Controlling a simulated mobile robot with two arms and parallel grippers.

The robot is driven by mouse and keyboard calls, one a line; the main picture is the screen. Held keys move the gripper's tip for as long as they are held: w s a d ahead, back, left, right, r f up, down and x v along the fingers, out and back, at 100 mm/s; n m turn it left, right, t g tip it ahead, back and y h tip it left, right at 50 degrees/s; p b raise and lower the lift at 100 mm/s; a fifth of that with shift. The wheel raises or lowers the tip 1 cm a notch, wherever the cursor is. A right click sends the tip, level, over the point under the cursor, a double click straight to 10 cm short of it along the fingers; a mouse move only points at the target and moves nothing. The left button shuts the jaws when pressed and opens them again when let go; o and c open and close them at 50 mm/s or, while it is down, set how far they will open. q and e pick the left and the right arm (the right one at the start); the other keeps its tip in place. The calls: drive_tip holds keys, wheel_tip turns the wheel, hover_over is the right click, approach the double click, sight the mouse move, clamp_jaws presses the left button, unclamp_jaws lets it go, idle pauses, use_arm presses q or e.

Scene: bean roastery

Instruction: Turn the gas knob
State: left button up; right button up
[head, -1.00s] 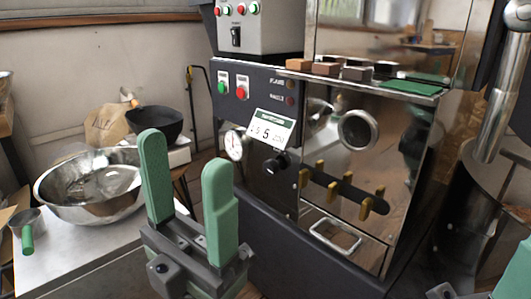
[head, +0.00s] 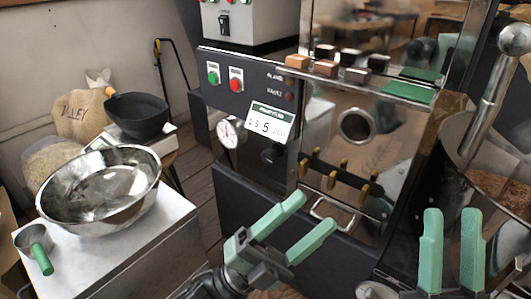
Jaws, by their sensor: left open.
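The gas knob (head: 272,155) appears to be the dark round knob on the roaster's black front panel, below the small price-like card (head: 270,122) and right of the dial gauge (head: 228,134). It is dark against the panel, so its turn angle cannot be told. My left gripper (head: 316,211) has green fingers, is open and empty, and shows below and right of the knob, apart from it in the picture. Its fingers point up and right. My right gripper (head: 452,213) is open and empty at the lower right, fingers pointing up.
A steel bowl (head: 100,188) and a green-handled scoop (head: 35,243) are on the white-topped table (head: 135,250) at left. A black pan (head: 137,115) stands behind. A metal handle (head: 333,215) and brass-coloured pegs (head: 332,180) are on the roaster front. A drum of beans (head: 505,190) stands at right.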

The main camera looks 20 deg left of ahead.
use_arm(q)
drive_tip(key=w+f+m+g+y+p, duration=0.1)
drive_tip(key=w+f+m+y, duration=0.2)
drive_tip(key=w+f+m, duration=0.15)
drive_tip(key=m+t+y+p, duration=0.2)
drive_tip(key=m+y+p, duration=0.2)
drive_tip(key=m+y, duration=0.65)
approach(266, 159)
drive_tip(key=w+n, duration=0.1)
drive_tip(key=w, duration=0.1)
drive_tip(key=shift+y, duration=0.25)
drive_tip(key=x, duration=0.3)
drive_tip(key=d+x, duration=0.1)
drive_tip(key=x, duration=0.2)
drive_tip(key=shift+w+d+r+b, duration=0.1)
drive_tip(key=shift+r+b, duration=0.05)
drive_tip(key=shift+b, duration=0.2)
drive_tip(key=shift+w+d, duration=0.1)
drive_tip(key=shift+w, duration=0.15)
use_arm(e)
drive_tip(key=w+f+g+h, duration=0.3)
drive_tip(key=w+f+g, duration=0.3)
drive_tip(key=f, duration=0.3)
drive_tip(key=shift+w+a+g, duration=0.2)
drive_tip(key=shift+a+g, duration=0.15)
drive_tip(key=shift+g, duration=0.45)
use_arm(q)
clamp_jaws()
